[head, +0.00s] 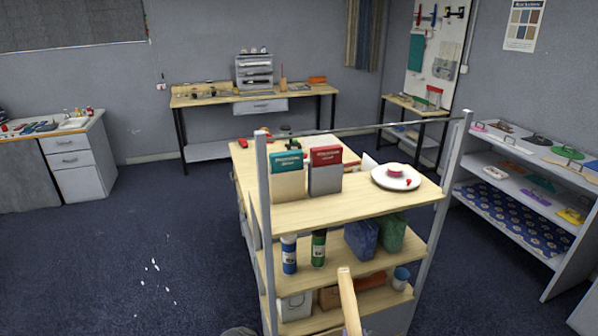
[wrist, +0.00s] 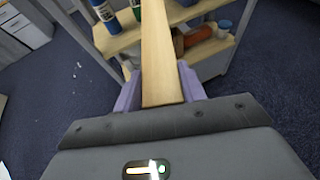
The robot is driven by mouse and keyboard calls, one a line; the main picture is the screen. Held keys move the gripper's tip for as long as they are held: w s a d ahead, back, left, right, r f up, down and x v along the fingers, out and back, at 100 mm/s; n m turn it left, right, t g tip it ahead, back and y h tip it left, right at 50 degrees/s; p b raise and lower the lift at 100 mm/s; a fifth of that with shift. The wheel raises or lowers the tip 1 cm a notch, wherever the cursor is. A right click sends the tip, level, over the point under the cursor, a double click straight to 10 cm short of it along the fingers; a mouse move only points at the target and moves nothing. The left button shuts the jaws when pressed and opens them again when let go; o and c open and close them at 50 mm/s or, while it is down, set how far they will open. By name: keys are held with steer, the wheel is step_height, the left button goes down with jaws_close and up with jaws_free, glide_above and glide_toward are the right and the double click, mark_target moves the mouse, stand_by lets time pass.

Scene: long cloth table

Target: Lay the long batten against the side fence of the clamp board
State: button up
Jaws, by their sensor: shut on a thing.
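The long batten is a pale wooden strip (wrist: 160,62). In the wrist view it runs straight ahead from between the two purple fingers of my gripper (wrist: 160,88), which is shut on it. In the head view the batten's far part (head: 348,300) rises from the bottom edge in front of the shelf unit.
A wooden shelf unit (head: 345,203) with metal posts stands close ahead, holding boxes, bottles and a white plate (head: 396,177). A white rack (head: 520,190) stands at right. A workbench (head: 250,94) is at the back wall. Blue carpet at left (head: 110,240) is mostly clear.

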steer(key=shift+s+a+f, duration=0.15)
steer(key=shift+s+f, duration=0.35)
steer(key=shift+s+a+f, duration=0.15)
steer(key=shift+s+f, duration=0.3)
steer(key=shift+s, duration=0.05)
steer(key=shift+f, duration=0.1)
steer(key=shift+d, duration=0.1)
stand_by(0.4)
steer(key=d, duration=0.6)
steer(key=shift+d, duration=0.4)
